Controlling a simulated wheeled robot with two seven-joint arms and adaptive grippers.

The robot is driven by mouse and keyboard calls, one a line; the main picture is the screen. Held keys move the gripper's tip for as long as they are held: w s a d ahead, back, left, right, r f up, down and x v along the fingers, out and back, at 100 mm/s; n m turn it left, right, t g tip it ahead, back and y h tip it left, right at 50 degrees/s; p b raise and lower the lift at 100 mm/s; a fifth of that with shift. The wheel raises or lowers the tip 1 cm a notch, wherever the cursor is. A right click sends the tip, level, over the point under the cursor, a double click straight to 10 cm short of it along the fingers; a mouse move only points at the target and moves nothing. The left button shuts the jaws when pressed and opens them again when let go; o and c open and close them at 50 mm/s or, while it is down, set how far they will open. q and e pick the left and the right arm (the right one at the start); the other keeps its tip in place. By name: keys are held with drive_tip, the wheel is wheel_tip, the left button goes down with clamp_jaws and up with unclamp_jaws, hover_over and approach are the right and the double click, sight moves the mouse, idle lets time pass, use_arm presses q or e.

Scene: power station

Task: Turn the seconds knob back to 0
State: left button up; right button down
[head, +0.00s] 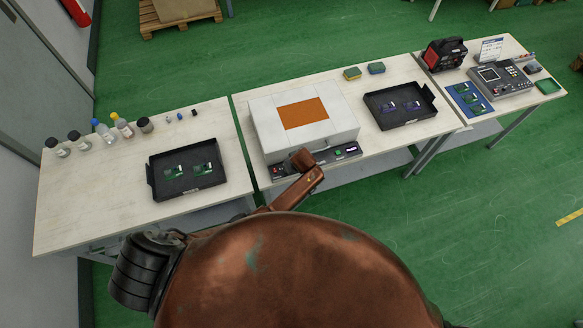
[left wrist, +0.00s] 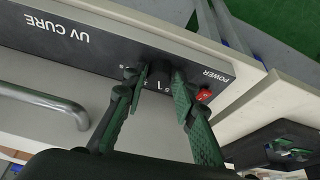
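The UV cure box (head: 262,127) is white with an orange window and stands on the middle table. Its dark front panel (left wrist: 80,42) reads "UV CURE" and "POWER" in the left wrist view. The black seconds knob (left wrist: 161,72) sits on this panel beside a red power switch (left wrist: 204,95). My left gripper (left wrist: 161,78) has one finger on each side of the knob, and the knob fills the gap between the fingertips. Its pointer and part of its scale are hidden. In the head view my left arm covers the knob. My right gripper is not in view.
A metal handle (left wrist: 45,103) is on the box front. A black tray (head: 384,121) with boards lies right of the box, another tray (head: 155,190) on the left table. Bottles line the left table's back.

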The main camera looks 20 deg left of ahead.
use_arm(q)
drive_tip(key=shift+o, duration=1.2)
drive_tip(key=shift+d+r, duration=0.1)
drive_tip(key=shift+r, duration=0.1)
drive_tip(key=v, duration=1.1)
drive_tip(key=shift+s+r, duration=0.15)
drive_tip(key=shift+r, duration=0.1)
